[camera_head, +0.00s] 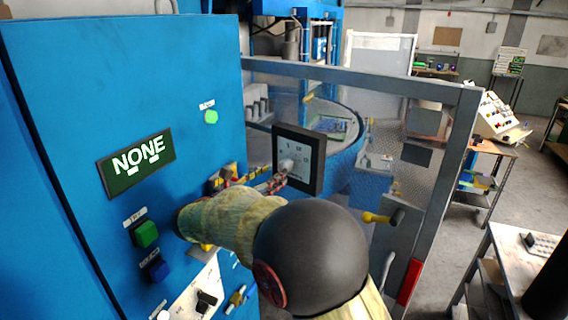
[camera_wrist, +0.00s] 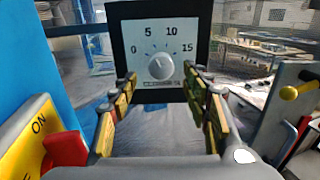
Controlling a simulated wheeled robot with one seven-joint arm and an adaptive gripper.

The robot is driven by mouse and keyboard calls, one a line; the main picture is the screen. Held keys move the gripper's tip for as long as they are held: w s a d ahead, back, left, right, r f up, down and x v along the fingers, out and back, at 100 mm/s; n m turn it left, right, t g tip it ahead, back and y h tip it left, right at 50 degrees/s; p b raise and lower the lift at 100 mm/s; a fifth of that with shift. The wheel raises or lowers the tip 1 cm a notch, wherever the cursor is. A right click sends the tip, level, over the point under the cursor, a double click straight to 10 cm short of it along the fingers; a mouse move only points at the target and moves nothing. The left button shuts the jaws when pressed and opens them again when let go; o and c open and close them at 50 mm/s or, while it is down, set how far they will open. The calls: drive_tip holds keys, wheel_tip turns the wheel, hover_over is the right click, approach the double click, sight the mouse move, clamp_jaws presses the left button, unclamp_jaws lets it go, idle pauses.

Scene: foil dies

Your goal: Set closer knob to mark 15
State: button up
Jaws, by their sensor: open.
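The closer knob (camera_wrist: 161,67) is a round light-grey dial on a white plate in a black-framed box (camera_wrist: 204,25), with marks 0, 5, 10 and 15 around it. In the wrist view it lies straight ahead, between and beyond my gripper's fingers (camera_wrist: 158,85), which stand apart with nothing between them. I cannot tell exactly which mark the knob points to. In the head view the box (camera_head: 316,165) is seen at an angle, with the knob (camera_head: 287,164) on its face. My gripper (camera_head: 265,184) is just left of and in front of the knob.
A blue cabinet (camera_head: 60,75) with a "NONE" display (camera_head: 137,162) and green and blue buttons stands close on the left. A metal-framed clear door (camera_head: 440,185) with a yellow-tipped handle (camera_head: 378,218) is on the right. In the wrist view, a yellow "ON" plate (camera_wrist: 35,128) with a red switch is at lower left.

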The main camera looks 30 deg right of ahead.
sight(282, 168)
drive_tip(key=x, duration=0.6)
drive_tip(key=shift+d, duration=0.15)
drive_tip(key=shift+c, duration=1)
drive_tip(key=c, duration=1)
drive_tip(key=shift+o, duration=0.2)
